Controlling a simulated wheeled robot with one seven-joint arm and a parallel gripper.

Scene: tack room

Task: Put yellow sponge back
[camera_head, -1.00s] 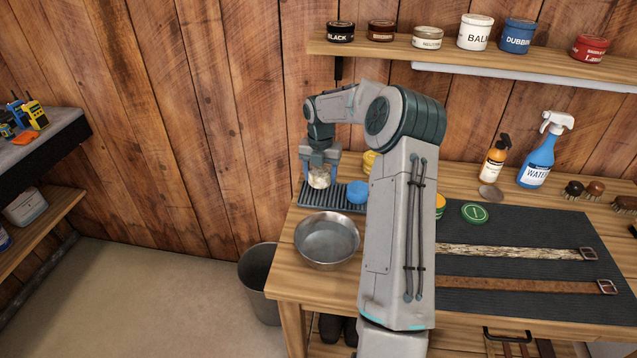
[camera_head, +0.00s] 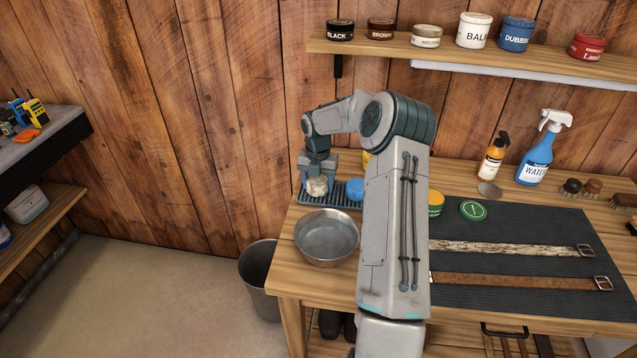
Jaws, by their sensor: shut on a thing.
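My gripper (camera_head: 318,177) is shut on a small pale, mottled yellowish sponge (camera_head: 317,188). It holds the sponge low over the left part of a dark ribbed rack (camera_head: 337,200) at the back left of the bench. I cannot tell whether the sponge touches the rack. A blue sponge (camera_head: 355,189) sits on the rack just to the right. A yellow thing (camera_head: 366,160) behind my arm is mostly hidden.
A metal bowl (camera_head: 326,238) stands in front of the rack. My arm crosses the bench and hides part of it. A yellow-green tin (camera_head: 435,203), a green lid (camera_head: 473,210) and a dark mat (camera_head: 500,260) with two straps lie right. A bin (camera_head: 260,280) stands below left.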

